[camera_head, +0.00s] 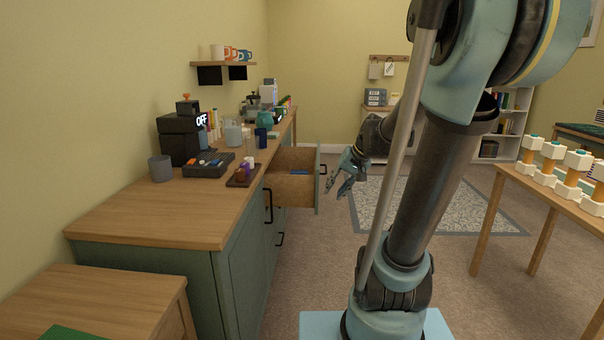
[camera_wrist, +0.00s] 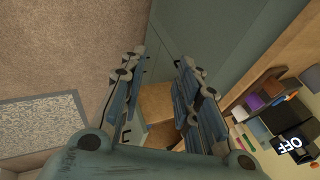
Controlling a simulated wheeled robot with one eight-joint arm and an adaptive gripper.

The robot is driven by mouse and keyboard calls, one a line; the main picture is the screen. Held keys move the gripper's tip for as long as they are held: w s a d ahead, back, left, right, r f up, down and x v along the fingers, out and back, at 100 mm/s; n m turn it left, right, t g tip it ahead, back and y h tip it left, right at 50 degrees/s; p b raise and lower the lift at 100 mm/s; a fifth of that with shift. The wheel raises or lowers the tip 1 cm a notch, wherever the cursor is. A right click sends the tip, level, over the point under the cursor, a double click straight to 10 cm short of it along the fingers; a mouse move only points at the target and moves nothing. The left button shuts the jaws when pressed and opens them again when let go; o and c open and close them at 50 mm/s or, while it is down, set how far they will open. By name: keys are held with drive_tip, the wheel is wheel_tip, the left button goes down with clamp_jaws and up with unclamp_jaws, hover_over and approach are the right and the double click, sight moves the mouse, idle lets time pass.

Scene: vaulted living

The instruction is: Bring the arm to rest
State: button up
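My gripper (camera_head: 338,190) hangs in the air just right of the front of a pulled-out drawer (camera_head: 292,192), with its fingers pointing down and to the left. In the wrist view my gripper (camera_wrist: 158,68) has its two fingers spread apart with nothing between them. The drawer shows partly between and beyond the fingers. The head view does not show whether a finger touches the drawer front. My arm is bent, with its upper part high at the right of the head view.
The green wooden-topped counter (camera_head: 160,214) runs along the left wall, with a grey cup (camera_head: 160,168), a dark tray (camera_head: 208,164) and a black OFF box (camera_head: 181,137) on it. A table (camera_head: 540,187) with white-and-orange objects stands at right. Carpet and a rug (camera_head: 475,212) lie between.

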drive_tip(key=s+d+f+n+g+h, duration=0.1)
drive_tip(key=s+d+f, duration=0.3)
drive_tip(key=s, duration=0.6)
drive_tip(key=s+d+f+h, duration=0.3)
drive_tip(key=s+f, duration=0.2)
drive_tip(key=s, duration=0.5)
drive_tip(key=shift+s+d+f+n+g+h, duration=0.2)
drive_tip(key=shift+s+d+n+g+h, duration=0.05)
drive_tip(key=shift+d+n+g+h, duration=0.15)
drive_tip(key=shift+a, duration=0.15)
